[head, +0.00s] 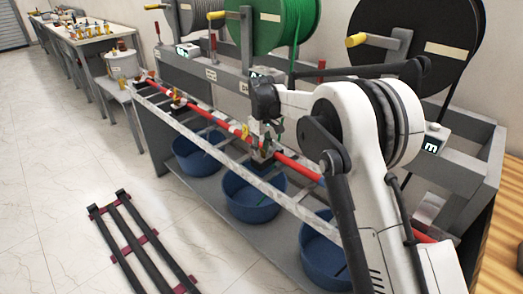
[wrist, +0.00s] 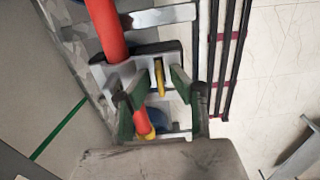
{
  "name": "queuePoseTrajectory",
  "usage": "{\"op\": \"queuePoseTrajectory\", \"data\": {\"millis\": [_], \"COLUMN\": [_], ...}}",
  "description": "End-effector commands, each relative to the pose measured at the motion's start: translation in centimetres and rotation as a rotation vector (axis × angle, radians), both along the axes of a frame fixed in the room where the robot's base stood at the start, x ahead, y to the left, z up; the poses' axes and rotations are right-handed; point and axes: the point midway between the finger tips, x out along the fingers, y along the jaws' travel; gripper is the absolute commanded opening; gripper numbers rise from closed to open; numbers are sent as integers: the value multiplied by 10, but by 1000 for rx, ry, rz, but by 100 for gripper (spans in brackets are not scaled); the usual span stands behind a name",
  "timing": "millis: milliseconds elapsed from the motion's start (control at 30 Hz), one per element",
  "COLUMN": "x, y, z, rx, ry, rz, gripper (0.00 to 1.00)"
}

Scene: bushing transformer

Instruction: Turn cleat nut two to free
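A red cable (head: 222,122) runs along a ladder-like metal tray, held by cleats at intervals. My gripper (head: 264,141) is over the middle of the cable at one cleat. In the wrist view this cleat (wrist: 112,76) is a pale grey block with a dark edge across the red cable (wrist: 104,28). A yellow piece (wrist: 159,80), apparently its nut, stands on the cleat. My gripper (wrist: 150,90) has its green-padded fingers apart, with the yellow piece between them, closer to the right finger. I cannot tell whether either finger touches it. No label shows which cleat is number two.
Blue tubs (head: 250,197) stand on the shelf below the tray. Cable drums (head: 270,25) with yellow handles stand behind it. A dark rack (head: 139,240) lies on the floor at the front left. The floor (head: 60,150) at left is clear.

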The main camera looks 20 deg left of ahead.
Motion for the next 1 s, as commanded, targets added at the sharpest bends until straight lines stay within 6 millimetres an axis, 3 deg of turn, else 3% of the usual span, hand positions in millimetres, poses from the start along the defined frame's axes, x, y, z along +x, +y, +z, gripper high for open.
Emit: {"op": "queuePoseTrajectory", "data": {"millis": [367, 800, 1000], "x": [0, 0, 0], "y": [0, 0, 0], "z": [5, 83, 110], "rx": [0, 0, 0], "ry": [0, 0, 0], "rz": [-1, -1, 0], "gripper": [25, 25, 25]}}
